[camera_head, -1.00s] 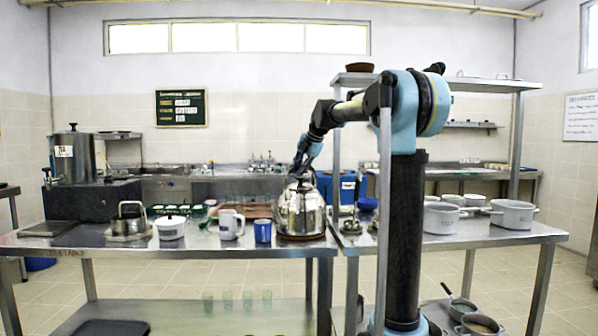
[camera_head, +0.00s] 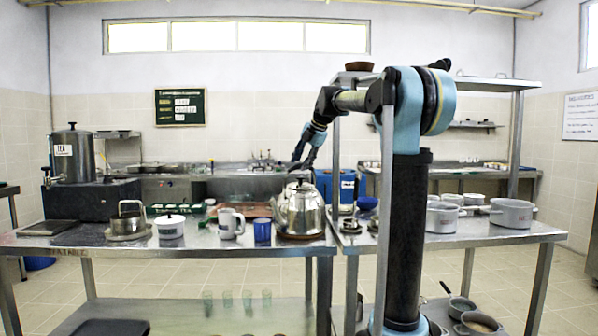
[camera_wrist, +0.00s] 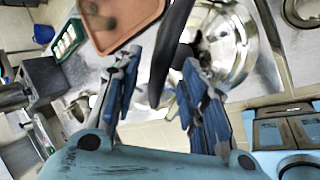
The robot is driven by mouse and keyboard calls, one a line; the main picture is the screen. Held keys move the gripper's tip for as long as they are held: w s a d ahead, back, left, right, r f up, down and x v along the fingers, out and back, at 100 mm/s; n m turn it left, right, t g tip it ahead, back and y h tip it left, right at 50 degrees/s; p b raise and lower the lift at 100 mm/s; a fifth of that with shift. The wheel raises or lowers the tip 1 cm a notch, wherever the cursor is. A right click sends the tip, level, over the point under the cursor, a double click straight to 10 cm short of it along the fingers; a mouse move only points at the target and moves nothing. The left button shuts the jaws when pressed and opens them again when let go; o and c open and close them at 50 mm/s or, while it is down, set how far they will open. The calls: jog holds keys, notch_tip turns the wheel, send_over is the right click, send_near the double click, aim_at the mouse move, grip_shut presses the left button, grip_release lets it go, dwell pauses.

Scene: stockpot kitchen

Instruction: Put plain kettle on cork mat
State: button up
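A shiny steel kettle (camera_head: 300,210) stands upright on a round brown cork mat (camera_head: 288,236) at the right end of the left steel table. Only the mat's rim shows. My gripper (camera_head: 295,166) is just above and behind the kettle's top in the head view. In the wrist view my gripper (camera_wrist: 155,95) is open, with its blue fingers spread. The kettle's dark handle shows between them, seemingly touching neither, and its steel body (camera_wrist: 238,50) lies to the right.
A lidded white pot (camera_head: 171,227), a white mug (camera_head: 230,224) and a blue cup (camera_head: 262,231) stand left of the steel kettle. A shelf post (camera_head: 385,215) rises close to the right.

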jog(key=v, duration=0.7)
jog(key=shift+s+r, duration=0.15)
jog(key=shift+r, duration=0.15)
jog(key=shift+d, duration=0.1)
jog(key=s+d+f+m+h, duration=0.1)
jog(key=s+d+f+m, duration=0.4)
jog(key=s+f+m, duration=0.4)
jog(key=s+d+f+m+g+h, duration=0.1)
jog(key=s+d+f+m, duration=0.3)
jog(key=s+f+m, duration=0.5)
jog(key=s+d+f+m+g+h, duration=0.1)
jog(key=s+d+f+m, duration=0.4)
jog(key=s+f, duration=1.9)
notch_tip(320, 180, down, 4)
jog(key=m+h, duration=0.1)
jog(key=m, duration=0.3)
jog(key=shift+s+d+f+m, duration=0.2)
jog(key=shift+s+d+m, duration=0.1)
jog(key=shift+d+m, duration=0.1)
